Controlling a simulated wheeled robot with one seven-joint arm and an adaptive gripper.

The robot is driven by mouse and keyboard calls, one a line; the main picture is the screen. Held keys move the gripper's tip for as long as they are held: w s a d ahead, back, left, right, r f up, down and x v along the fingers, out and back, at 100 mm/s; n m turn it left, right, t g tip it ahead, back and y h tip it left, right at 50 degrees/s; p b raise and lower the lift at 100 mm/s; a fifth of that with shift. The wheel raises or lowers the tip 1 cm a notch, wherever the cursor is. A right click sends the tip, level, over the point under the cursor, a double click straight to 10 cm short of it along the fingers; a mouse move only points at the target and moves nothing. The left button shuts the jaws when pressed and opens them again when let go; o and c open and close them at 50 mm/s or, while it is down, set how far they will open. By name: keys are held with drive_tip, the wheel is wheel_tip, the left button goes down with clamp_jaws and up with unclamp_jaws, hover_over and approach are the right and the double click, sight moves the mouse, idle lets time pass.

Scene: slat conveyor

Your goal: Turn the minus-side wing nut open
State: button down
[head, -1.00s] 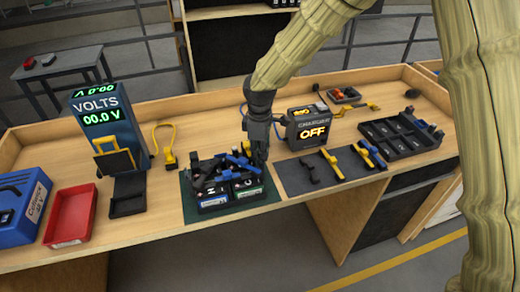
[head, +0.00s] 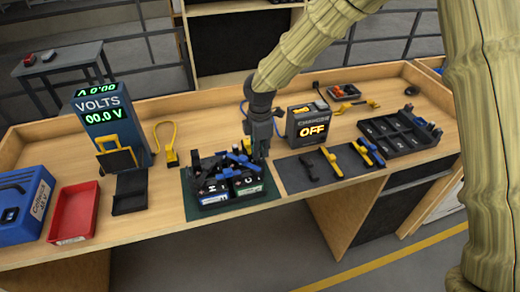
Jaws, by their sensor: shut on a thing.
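A black battery tray (head: 213,203) with blue parts on top and labelled cells inside stands on a dark green mat (head: 188,208) at the middle of the bench. My gripper (head: 261,156) points down at the tray's back right corner. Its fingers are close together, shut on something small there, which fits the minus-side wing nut. The nut itself is hidden by the fingers and too small to make out. I cannot see how far it is turned.
A charger box (head: 307,126) reading OFF stands right behind my gripper. A dark mat (head: 294,177) with black and yellow tools lies to the right, before a black divided tray (head: 398,138). A voltmeter (head: 105,123) reading 00.0 V and a red bin (head: 73,212) stand left.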

idle(0.3)
drive_tip(key=c, duration=1.6)
unclamp_jaws()
drive_tip(key=shift+r, duration=0.1)
wheel_tip(320, 180, up, 12)
drive_tip(key=shift+f, duration=0.1)
